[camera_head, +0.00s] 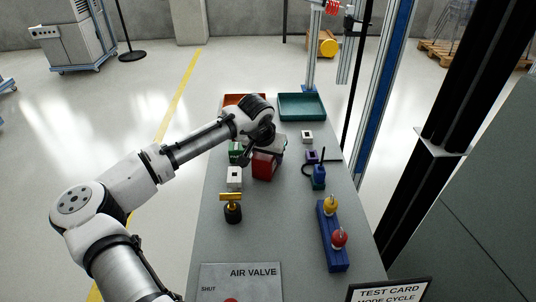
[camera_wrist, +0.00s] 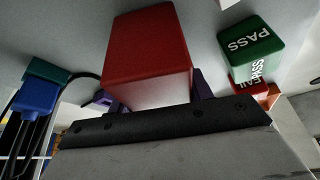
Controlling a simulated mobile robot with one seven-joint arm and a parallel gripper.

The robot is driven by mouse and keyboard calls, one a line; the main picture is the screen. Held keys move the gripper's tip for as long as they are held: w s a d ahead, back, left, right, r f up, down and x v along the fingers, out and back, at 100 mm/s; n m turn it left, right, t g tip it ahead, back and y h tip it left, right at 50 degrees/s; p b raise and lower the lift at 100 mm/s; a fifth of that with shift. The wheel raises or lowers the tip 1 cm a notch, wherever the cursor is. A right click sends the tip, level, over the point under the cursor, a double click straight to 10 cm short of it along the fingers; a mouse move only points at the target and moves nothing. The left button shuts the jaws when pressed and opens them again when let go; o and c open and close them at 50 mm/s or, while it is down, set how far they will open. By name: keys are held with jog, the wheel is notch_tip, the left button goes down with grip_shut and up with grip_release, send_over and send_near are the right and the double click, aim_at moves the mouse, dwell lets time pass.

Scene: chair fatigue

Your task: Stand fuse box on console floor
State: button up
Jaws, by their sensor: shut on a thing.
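The fuse box appears to be the red block (camera_head: 264,168) over the middle of the grey console floor (camera_head: 285,220). My gripper (camera_head: 268,150) is shut on its upper part. In the wrist view, the red block (camera_wrist: 148,50) sits between purple fingers. The block looks roughly upright; I cannot tell whether its underside touches the console floor. My gripper and wrist hide part of its top.
Green PASS block (camera_head: 235,151) and white block (camera_head: 235,177) stand close left. A yellow-handled valve (camera_head: 231,205) is nearer. Right are a blue connector (camera_head: 319,176) and blue bar (camera_head: 331,240) with yellow and red knobs. A green tray (camera_head: 302,107) lies behind.

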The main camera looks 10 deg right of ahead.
jog(key=o, duration=0.7)
jog(key=shift+f, duration=0.15)
jog(key=shift+c, duration=0.2)
jog(key=o, duration=0.5)
jog(key=shift+c, duration=0.2)
